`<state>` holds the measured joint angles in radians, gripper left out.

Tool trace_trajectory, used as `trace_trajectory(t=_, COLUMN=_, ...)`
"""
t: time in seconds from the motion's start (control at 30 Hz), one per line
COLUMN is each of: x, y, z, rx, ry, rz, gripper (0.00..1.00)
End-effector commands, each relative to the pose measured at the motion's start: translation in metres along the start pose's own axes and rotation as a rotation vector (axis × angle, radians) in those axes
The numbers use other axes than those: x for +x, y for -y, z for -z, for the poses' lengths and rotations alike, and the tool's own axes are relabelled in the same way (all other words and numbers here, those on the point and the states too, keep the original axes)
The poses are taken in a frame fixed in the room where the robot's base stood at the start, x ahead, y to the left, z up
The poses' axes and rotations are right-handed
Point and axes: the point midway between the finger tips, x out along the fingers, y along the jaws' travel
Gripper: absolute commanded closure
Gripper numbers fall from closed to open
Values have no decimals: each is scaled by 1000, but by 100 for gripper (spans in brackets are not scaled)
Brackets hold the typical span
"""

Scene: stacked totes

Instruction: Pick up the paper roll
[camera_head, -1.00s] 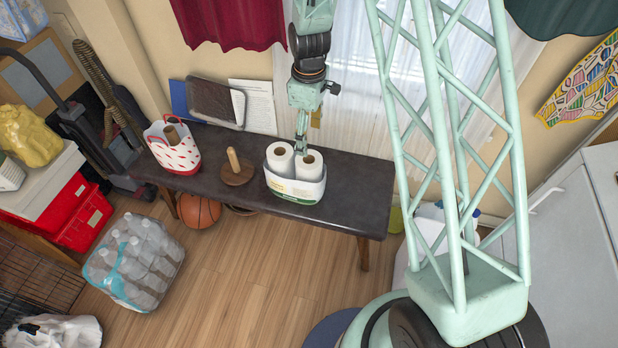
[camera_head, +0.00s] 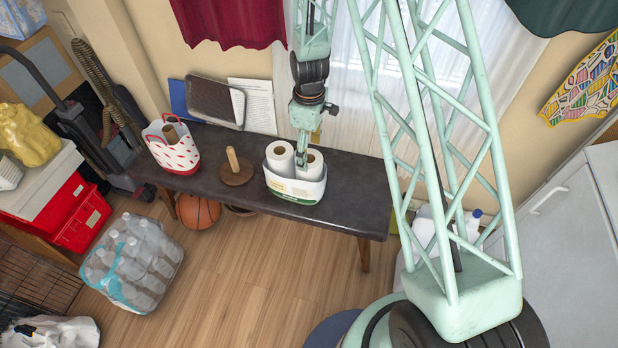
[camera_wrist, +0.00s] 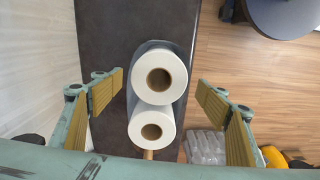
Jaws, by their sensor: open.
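Two white paper rolls stand upright side by side in a white-and-green pack on the dark bench (camera_head: 345,207). In the head view, the left roll (camera_head: 279,152) is in plain sight and the right roll (camera_head: 314,162) is partly hidden by my gripper (camera_head: 302,160). In the wrist view, the upper roll (camera_wrist: 160,72) and the lower roll (camera_wrist: 152,128) show their brown cores. My gripper, also in the wrist view (camera_wrist: 158,102), is open, with one finger on each side of the rolls and a gap to both. I cannot tell its exact height over them.
A wooden paper holder with an upright peg (camera_head: 236,172) stands left of the pack on the bench. A white bag with red marks (camera_head: 174,148) stands farther left. The bench's right end is clear.

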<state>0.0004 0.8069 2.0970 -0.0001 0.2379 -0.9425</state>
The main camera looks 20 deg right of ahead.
Motion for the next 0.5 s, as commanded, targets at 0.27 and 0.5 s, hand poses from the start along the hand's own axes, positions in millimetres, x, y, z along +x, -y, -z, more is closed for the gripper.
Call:
trace_trajectory(t=0.27, x=0, y=0, z=0, rx=0, ry=0, rz=0, gripper=32)
trace_trajectory(t=0.5, x=15, y=0, z=0, rx=0, ry=1, rz=1, gripper=32)
